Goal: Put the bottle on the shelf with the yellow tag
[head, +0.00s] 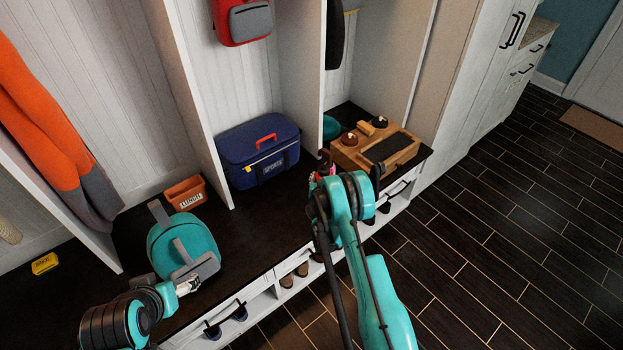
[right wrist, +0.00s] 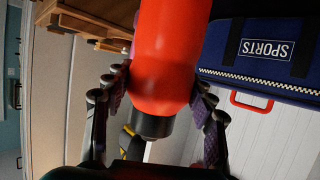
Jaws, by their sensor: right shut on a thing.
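The red-orange bottle (right wrist: 168,60) with a black cap fills the middle of the right wrist view. My right gripper (right wrist: 160,88) is shut on it, with a finger on each side. In the head view the gripper is mostly behind my arm, and only a bit of red (head: 323,171) shows there, above the bench near the wooden box. A small yellow tag (head: 44,263) sits on the dark bench in the far left cubby. My left gripper (head: 188,286) is at the front of the teal backpack; its jaws are too small to read.
A blue cooler labelled SPORTS (head: 258,155), an orange lunch box (head: 186,193) and the teal backpack (head: 183,245) stand on the bench. A wooden box (head: 396,155) with brushes is at the right end. Upright dividers (head: 193,100) separate the cubbies. The floor at right is clear.

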